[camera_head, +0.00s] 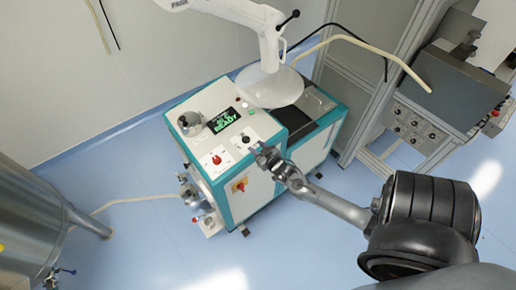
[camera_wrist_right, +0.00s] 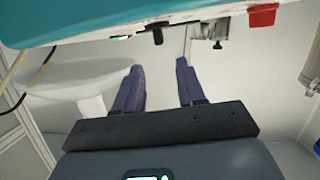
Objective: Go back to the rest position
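My right gripper (camera_head: 264,155) is at the end of my arm that comes in from the right. In the head view it overlaps the front edge of the white and teal machine (camera_head: 240,190), near the control panel. In the right wrist view (camera_wrist_right: 160,65) its two dark fingers stand apart with nothing between them. The machine's teal edge (camera_wrist_right: 100,20) and a black knob (camera_wrist_right: 157,35) show beyond the fingertips; I cannot tell the exact gap. My left gripper is in neither view.
The panel has a lit screen (camera_head: 224,120) reading "READY" and a red knob (camera_head: 217,159). A steel tank (camera_head: 25,225) is at left, a grey cabinet (camera_head: 455,90) at right. Blue floor (camera_head: 150,240) is clear in front.

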